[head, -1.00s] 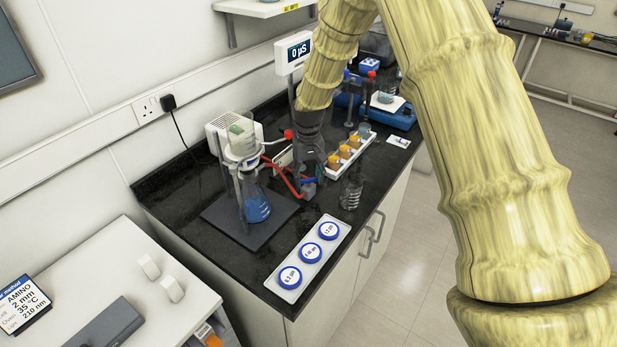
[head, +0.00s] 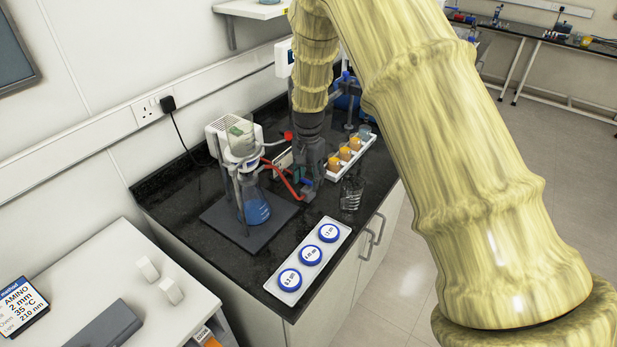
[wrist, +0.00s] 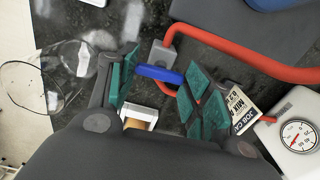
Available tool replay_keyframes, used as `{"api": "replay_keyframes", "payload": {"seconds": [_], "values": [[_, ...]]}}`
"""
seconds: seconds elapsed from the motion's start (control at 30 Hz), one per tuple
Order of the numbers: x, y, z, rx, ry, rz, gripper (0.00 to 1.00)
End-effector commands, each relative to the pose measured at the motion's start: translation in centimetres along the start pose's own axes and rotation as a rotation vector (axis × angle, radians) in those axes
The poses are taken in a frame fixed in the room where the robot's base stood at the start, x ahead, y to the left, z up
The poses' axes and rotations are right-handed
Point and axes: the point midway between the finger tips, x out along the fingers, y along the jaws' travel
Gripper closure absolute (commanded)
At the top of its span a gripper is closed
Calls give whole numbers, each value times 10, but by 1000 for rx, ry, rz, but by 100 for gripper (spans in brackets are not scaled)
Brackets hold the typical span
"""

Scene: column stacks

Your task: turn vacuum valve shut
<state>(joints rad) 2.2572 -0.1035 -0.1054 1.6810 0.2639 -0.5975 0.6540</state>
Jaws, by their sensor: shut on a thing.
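The vacuum valve is a small grey block (head: 309,195) on the red tubing, low beside the filter stand in the head view; its grey body also shows in the wrist view (wrist: 161,53). Its blue lever (wrist: 160,74) lies between my green-padded fingers in the wrist view. My gripper (wrist: 158,80) is shut on this lever. In the head view my gripper (head: 309,172) points down at the valve and hides part of it. The red tubing (head: 289,181) runs from the valve towards the filter stand.
The filter flask (head: 254,208) with blue liquid stands left of my gripper. A glass beaker (head: 351,194) stands close on the right, and a white rack (head: 349,157) of orange-topped jars behind it. A tray (head: 334,242) of round blue-rimmed boxes lies in front. A gauge (wrist: 299,135) shows at right.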

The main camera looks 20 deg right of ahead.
Motion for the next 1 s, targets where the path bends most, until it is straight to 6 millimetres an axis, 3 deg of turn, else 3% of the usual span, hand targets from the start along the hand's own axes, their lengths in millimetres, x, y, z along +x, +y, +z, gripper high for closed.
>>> {"api": "replay_keyframes", "payload": {"seconds": [0.67, 0.7, 0.8, 1.0], "values": [[-1, 0, -1, 65, 3, -2, 74], [-1, 0, -1, 64, 3, -2, 47], [-1, 0, -1, 64, 2, -1, 29], [0, 0, 0, 63, 1, -1, 29]]}}
